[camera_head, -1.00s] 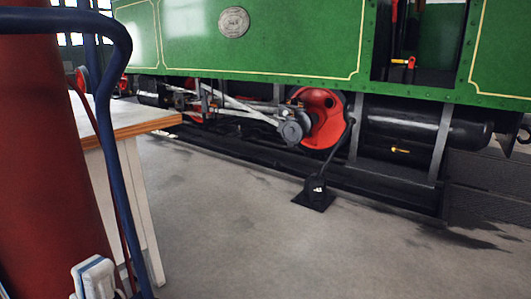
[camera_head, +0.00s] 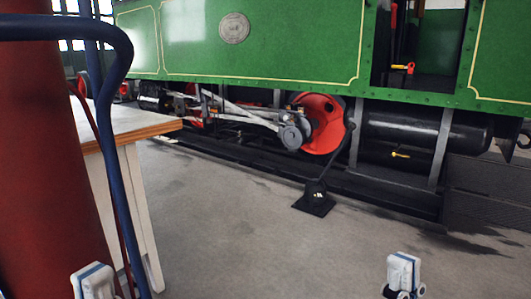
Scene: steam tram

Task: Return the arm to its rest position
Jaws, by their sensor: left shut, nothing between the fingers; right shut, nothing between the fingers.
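My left gripper (camera_head: 95,283) shows at the bottom left of the head view, in front of the red cylinder, with only its white and blue upper part in the picture. My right gripper (camera_head: 403,277) shows at the bottom right, over the bare floor. Both are shut with nothing held; their lower parts are cut off by the picture's edge. Neither gripper touches anything that I can see.
A red cylinder (camera_head: 45,160) with a blue bent handle (camera_head: 122,190) fills the near left. Behind it stands a wooden-topped table (camera_head: 150,128). The green steam tram (camera_head: 290,40) spans the back, with a black lever on a base (camera_head: 315,203) before it. The middle floor is clear.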

